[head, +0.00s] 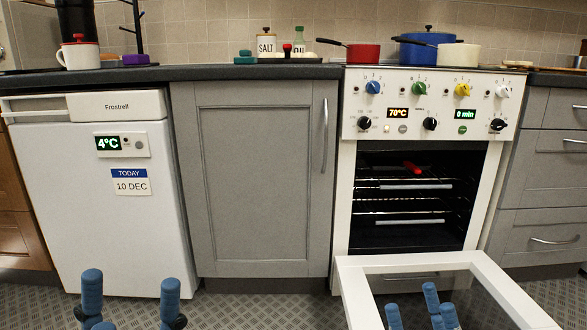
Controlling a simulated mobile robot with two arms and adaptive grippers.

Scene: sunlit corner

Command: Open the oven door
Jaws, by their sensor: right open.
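The white oven (420,101) stands at the right in the head view. Its door (362,293) is swung down and open, with a white frame around a glass pane, and the dark inside with wire racks shows. My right gripper (415,310) has its blue fingers apart and empty. It overlaps the door's glass in the picture; whether it touches the door I cannot tell. My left gripper (131,292) is at the bottom left, fingers apart and empty, in front of the white fridge. The lower parts of both grippers are cut off by the frame.
The white fridge (70,190) and a grey cabinet (262,180) stand left of the oven, grey drawers (545,180) right. Pots, including a red pan (363,54), sit on top. A red item (412,168) lies on the upper rack. Floor (260,312) is clear between the grippers.

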